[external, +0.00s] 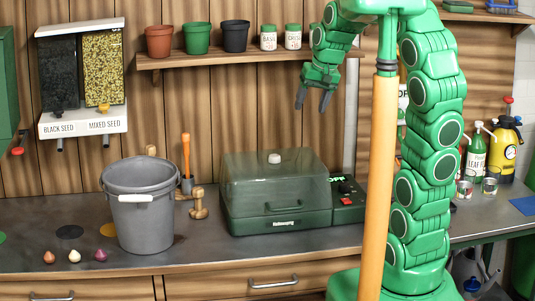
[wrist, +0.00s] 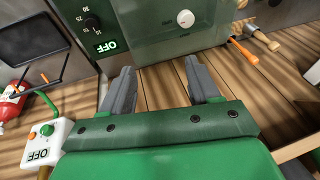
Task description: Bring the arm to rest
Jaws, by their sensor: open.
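My green arm stands at the right of the external view, bent over at the top. My gripper (external: 313,105) hangs in the air above and behind the green propagator (external: 277,205), near the back wall. Its two grey fingers are apart with nothing between them. In the wrist view my gripper (wrist: 160,68) is open and empty. The propagator (wrist: 165,30) lies beyond the fingertips there, with its white knob and a dial beside an "OFF" display. The clear lid is down on the base.
A grey bucket (external: 140,210), several small bulbs (external: 74,256) and a wooden-handled tool (external: 198,205) are on the bench. A shelf (external: 225,60) with pots runs along the wall. An upright wooden pole (external: 376,180) stands before my arm. Bottles (external: 475,150) stand at right.

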